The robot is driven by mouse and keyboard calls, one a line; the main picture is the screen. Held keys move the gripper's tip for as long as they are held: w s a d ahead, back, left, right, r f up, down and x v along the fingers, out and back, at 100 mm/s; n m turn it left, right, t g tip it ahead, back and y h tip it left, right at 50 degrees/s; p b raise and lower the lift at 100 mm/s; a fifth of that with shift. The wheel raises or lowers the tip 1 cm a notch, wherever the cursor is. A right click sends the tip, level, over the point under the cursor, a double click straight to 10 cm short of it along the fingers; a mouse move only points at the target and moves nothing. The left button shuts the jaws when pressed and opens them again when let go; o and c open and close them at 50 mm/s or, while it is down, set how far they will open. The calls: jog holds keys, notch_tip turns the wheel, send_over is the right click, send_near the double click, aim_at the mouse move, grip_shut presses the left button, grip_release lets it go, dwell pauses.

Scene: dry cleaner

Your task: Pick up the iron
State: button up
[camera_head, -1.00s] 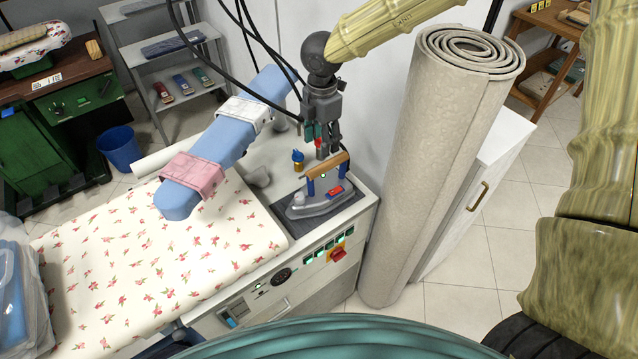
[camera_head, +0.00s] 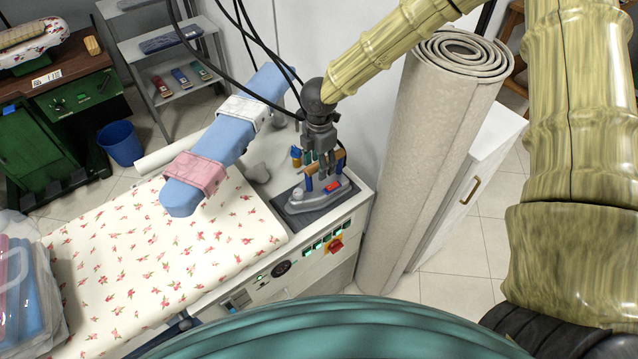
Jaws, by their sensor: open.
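The iron (camera_head: 316,196) has a grey metal body, blue posts, a red part and a wooden handle. It stands upright on a dark rest pad (camera_head: 293,211) at the right end of the ironing station. My gripper (camera_head: 325,164) is open and points down at the iron's handle from above. Its fingers overlap the middle of the handle in the picture. I cannot tell whether the fingers touch the handle. They hide part of the handle, whose right end still shows.
A blue sleeve board (camera_head: 229,139) with pink and white cloths rises left of the iron. Black cables hang behind it. A rolled grey carpet (camera_head: 435,150) stands close on the right. A flowered ironing surface (camera_head: 150,250) spreads left. A small blue-topped bottle (camera_head: 296,156) stands behind the iron.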

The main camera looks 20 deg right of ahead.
jog(key=shift+f, duration=0.35)
grip_shut()
jog(key=shift+w+r, duration=0.1)
jog(key=shift+r, duration=0.05)
